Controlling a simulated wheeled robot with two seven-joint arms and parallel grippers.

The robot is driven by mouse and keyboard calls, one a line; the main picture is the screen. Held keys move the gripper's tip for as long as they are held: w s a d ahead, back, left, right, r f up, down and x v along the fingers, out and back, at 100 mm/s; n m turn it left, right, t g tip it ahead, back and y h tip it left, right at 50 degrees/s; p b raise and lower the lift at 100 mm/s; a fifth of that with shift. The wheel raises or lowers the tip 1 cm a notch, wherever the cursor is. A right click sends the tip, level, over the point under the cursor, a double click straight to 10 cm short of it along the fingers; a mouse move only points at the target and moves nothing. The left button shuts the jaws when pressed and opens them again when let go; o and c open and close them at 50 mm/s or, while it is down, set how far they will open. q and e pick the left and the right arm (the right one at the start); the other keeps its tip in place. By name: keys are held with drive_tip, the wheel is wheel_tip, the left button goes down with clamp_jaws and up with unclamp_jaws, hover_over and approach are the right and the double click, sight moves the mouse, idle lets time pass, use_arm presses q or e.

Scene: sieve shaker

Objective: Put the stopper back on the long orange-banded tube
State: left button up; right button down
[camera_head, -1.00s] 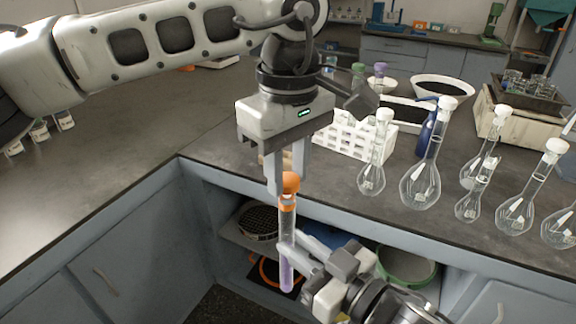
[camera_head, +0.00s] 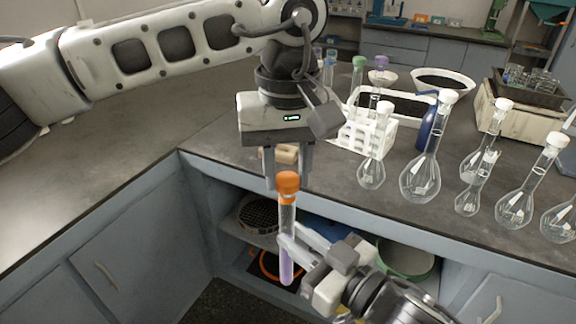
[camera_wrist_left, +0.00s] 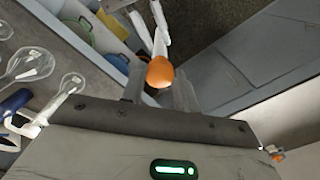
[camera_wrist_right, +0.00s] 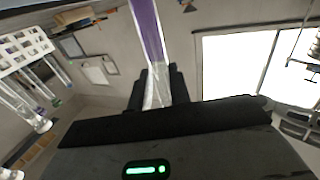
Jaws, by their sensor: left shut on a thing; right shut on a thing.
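The long tube (camera_head: 287,225) stands nearly upright in front of the bench edge, with an orange band near its top and purple contents low down.
A white rack (camera_head: 362,136) with stoppered tubes stands behind on the bench. Several volumetric flasks (camera_head: 421,178) with white stoppers stand to the right. Below is an open shelf with sieves (camera_head: 258,214). The bench top at left (camera_head: 110,165) is largely clear.

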use_arm(q)
drive_tip(key=m, duration=0.7)
drive_tip(key=shift+a+m, duration=0.1)
drive_tip(key=shift+m, duration=0.3)
drive_tip(key=m, duration=0.5)
drive_tip(key=shift+m, duration=0.3)
drive_tip(key=o, duration=0.9)
drive_tip(key=shift+o, duration=0.2)
drive_tip(key=shift+r, duration=2.25)
drive_tip(key=shift+c, duration=0.4)
